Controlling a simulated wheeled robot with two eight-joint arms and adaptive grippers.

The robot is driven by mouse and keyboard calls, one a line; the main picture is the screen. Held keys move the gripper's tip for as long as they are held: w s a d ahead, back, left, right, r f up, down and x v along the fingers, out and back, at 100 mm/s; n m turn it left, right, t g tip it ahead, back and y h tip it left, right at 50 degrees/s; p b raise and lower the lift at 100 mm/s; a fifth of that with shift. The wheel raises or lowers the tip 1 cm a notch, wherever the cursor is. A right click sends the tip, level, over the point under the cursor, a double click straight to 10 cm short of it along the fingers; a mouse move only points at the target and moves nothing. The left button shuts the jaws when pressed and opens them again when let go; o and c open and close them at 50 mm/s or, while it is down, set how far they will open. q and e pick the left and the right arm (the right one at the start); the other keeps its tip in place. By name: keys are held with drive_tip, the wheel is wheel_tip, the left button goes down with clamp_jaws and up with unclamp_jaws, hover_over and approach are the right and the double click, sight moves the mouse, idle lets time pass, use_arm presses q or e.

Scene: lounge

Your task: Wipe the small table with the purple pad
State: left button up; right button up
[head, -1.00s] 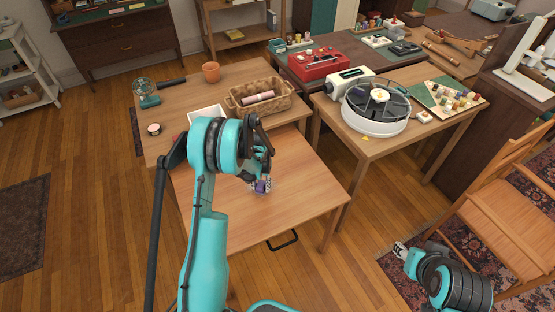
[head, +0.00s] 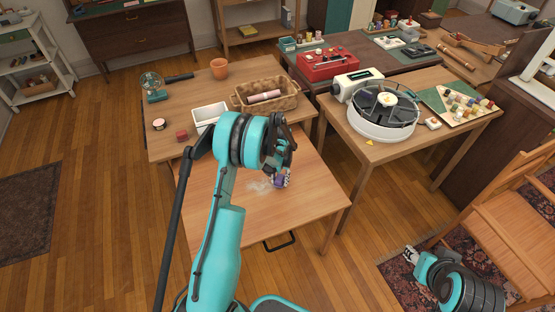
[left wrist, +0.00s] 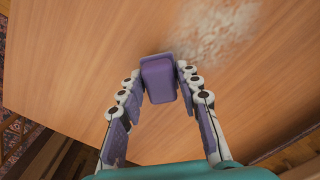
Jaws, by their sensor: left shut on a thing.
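The small wooden table (head: 312,207) stands in front of me, with a dark handle at its near side. My left gripper (head: 281,176) is low over its top and shut on the purple pad (head: 279,182). In the left wrist view the purple pad (left wrist: 158,80) sits between the two fingers, at or close to the wood. A pale powdery patch (head: 258,185) lies just left of the pad in the head view. The patch (left wrist: 215,35) also shows beyond the pad in the left wrist view. My right gripper (head: 411,254) is low at the right, away from the table; its fingers are unclear.
Behind stands a table with a white tray (head: 209,114), a wicker basket (head: 266,96), a terracotta pot (head: 219,69) and a small red block (head: 182,135). A table with a round white device (head: 383,116) is at the right. A wooden chair (head: 510,215) stands at right front.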

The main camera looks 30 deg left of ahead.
use_arm(q)
wheel_tip(320, 180, up, 2)
drive_tip(key=shift+s+a+r+p, duration=0.15)
drive_tip(key=shift+p, duration=0.25)
drive_tip(key=shift+r+p, duration=0.4)
drive_tip(key=shift+r, duration=0.35)
drive_tip(key=shift+r+p, duration=0.75)
drive_tip(key=shift+r, duration=0.65)
